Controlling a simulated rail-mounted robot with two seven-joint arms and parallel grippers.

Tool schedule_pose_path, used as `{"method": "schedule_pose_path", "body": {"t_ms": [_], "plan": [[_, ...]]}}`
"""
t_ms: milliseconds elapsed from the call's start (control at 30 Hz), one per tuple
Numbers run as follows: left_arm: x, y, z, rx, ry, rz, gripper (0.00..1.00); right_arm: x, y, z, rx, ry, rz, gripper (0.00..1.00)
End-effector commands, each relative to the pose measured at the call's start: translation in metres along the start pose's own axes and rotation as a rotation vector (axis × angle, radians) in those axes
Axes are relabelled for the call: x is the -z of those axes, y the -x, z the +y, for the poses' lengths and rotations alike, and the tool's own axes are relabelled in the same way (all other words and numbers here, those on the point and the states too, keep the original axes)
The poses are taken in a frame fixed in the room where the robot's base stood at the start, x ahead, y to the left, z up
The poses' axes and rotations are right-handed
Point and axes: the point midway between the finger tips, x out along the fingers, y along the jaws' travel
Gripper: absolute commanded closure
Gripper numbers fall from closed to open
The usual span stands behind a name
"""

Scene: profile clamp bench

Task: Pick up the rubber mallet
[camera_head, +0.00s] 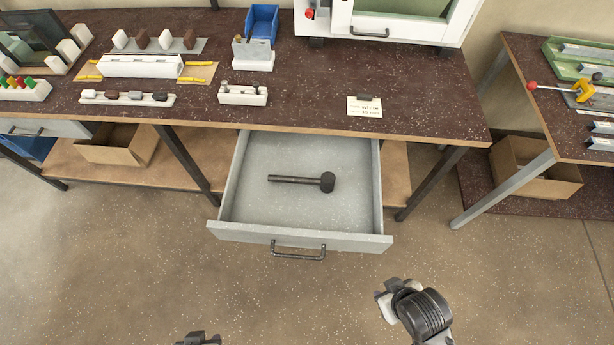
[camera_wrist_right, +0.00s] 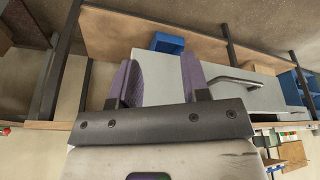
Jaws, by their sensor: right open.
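The rubber mallet (camera_head: 302,180) lies on the floor of an open grey drawer (camera_head: 262,210) in the head view. Its dark handle points left and its black head is at the right end. My right gripper (camera_head: 386,300) is in front of the drawer, below its right front corner in the picture, apart from the mallet. In the right wrist view its two purple-grey fingers (camera_wrist_right: 160,78) stand apart with nothing between them. The mallet does not show in that view. My left gripper (camera_head: 198,340) only just shows at the bottom edge, so its jaws cannot be judged.
The drawer front with its dark handle (camera_head: 298,252) stands between my grippers and the mallet. The dark speckled bench top (camera_head: 300,90) overhangs the drawer's back. A table leg (camera_head: 430,183) stands right of the drawer. The floor in front is clear.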

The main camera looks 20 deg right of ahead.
Motion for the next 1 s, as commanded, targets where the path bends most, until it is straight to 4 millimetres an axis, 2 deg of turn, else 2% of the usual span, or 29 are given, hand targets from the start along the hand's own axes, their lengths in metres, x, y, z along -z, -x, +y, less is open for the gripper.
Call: {"method": "schedule_pose_path", "body": {"t_ms": [433,533,767,867,967,1000], "plan": [[-0.001,0.000,-0.004,0.010,-0.013,-0.003,0.63,0.000,0.000,-0.003,0.008,-0.009,0.000,0.57],[-0.001,0.000,-0.004,0.010,-0.013,-0.003,0.63,0.000,0.000,-0.003,0.008,-0.010,0.000,0.64],[-0.001,0.000,-0.003,0.009,-0.012,-0.003,0.63,0.001,0.001,-0.002,0.004,-0.005,0.002,0.64],[0.001,0.006,-0.003,0.007,-0.010,-0.003,0.63,0.015,0.008,0.001,-0.001,-0.004,0.030,0.64],[0.005,0.018,-0.002,0.004,-0.006,-0.003,0.63,0.047,0.025,0.003,-0.004,-0.012,0.094,0.64],[0.007,0.024,-0.002,0.002,-0.004,-0.003,0.63,0.064,0.034,0.004,-0.004,-0.020,0.129,0.64]]}}
